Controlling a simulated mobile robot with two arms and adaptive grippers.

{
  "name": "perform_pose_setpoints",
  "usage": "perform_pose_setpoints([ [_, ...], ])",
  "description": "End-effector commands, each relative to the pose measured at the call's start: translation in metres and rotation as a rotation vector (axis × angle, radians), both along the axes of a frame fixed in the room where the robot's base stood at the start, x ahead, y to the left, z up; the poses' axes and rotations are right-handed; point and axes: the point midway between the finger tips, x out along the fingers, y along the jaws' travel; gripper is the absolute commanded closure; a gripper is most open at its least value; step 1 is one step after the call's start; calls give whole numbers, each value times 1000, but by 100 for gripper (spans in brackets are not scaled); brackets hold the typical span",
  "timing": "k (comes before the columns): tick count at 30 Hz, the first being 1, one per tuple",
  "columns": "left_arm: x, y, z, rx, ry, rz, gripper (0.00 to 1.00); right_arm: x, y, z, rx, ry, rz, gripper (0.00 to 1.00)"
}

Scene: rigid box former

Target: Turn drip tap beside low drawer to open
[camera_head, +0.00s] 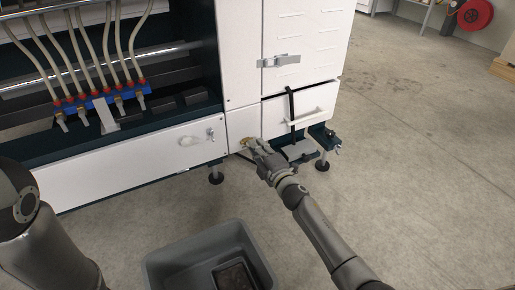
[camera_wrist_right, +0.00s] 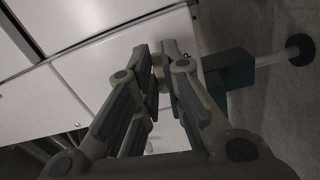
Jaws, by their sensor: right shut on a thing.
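The drip tap (camera_head: 244,142) is a small brass-coloured fitting on the white lower panel, just left of the low drawer. My right gripper (camera_head: 252,147) reaches it from the lower right and is shut on it. The fingers hide most of the tap, so its handle angle cannot be told. In the right wrist view the fingertips (camera_wrist_right: 166,66) are close together at the white panel, with a pale bit of the tap between them. The low drawer (camera_head: 275,112) is white with a bar handle (camera_head: 303,118). My left arm shows at the left edge; its gripper is out of view.
A black strap (camera_head: 291,105) hangs over the drawer front. A dark machine foot bracket (camera_head: 325,138) stands right of the tap. A latch (camera_head: 279,61) is above the drawer. A grey bin (camera_head: 205,255) stands on the floor below.

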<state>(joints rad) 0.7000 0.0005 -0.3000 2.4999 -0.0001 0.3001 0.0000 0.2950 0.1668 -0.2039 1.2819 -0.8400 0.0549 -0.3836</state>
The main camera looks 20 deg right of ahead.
Motion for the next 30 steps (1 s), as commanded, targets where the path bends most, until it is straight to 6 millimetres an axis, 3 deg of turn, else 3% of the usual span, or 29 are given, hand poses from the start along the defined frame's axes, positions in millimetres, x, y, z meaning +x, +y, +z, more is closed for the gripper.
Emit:
perform_pose_setpoints([
  [10,0,0,1,0,1,0,100,0,1,2,-127,-23,1,100],
  [26,0,0,1,0,0,0,100,0,1,2,-149,-27,2,100],
  [27,0,0,1,0,0,0,100,0,1,2,-148,-27,2,85],
  [30,0,0,1,0,0,0,100,0,1,2,-146,-28,2,72],
])
